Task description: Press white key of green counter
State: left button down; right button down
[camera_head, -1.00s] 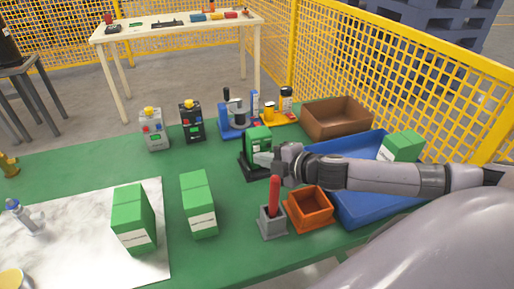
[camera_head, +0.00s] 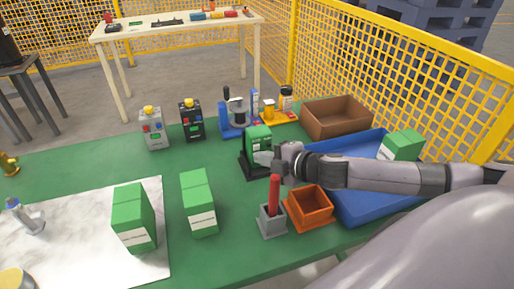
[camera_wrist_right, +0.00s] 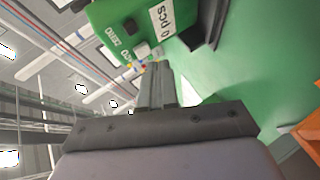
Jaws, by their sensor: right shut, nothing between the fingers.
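The green counter (camera_head: 258,139) stands on a black base on the green table, near the middle of the head view. In the right wrist view the counter (camera_wrist_right: 112,22) is close, with a display reading "0 pcs", a black key and a white key (camera_wrist_right: 142,50) on its face. My right gripper (camera_head: 264,158) is shut and empty, its tips right at the counter's front. In the wrist view the shut fingers (camera_wrist_right: 156,72) point at the white key; I cannot tell whether they touch it. My left gripper is not in view.
An orange bin (camera_head: 310,208) and a grey holder (camera_head: 271,221) with a red stick stand below my right arm. A blue tray (camera_head: 372,207) lies under the arm. Green boxes (camera_head: 199,204) stand to the left. Grey and black devices (camera_head: 191,121) stand behind, beside a blue press (camera_head: 232,121).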

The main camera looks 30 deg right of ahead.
jog(key=shift+w+r, duration=0.1)
dwell(0.7)
jog(key=shift+w+d+p, duration=0.1)
jog(key=shift+w+p, duration=0.25)
jog(key=shift+w+d+p, duration=0.1)
jog(key=shift+w+p, duration=0.25)
jog(key=shift+w, duration=0.05)
dwell(0.6)
jog(key=shift+s, duration=0.15)
jog(key=shift+s+a, duration=0.2)
jog(key=shift+s, duration=0.45)
jog(key=shift+s+a+f+b, duration=0.1)
jog(key=shift+s+a+b, duration=0.1)
jog(key=shift+s, duration=0.55)
jog(key=shift+s+a+f+b, duration=0.1)
jog(key=shift+s+a+b, duration=0.1)
jog(key=shift+s, duration=0.55)
jog(key=shift+s+a+r, duration=0.15)
jog(key=shift+s, duration=0.8)
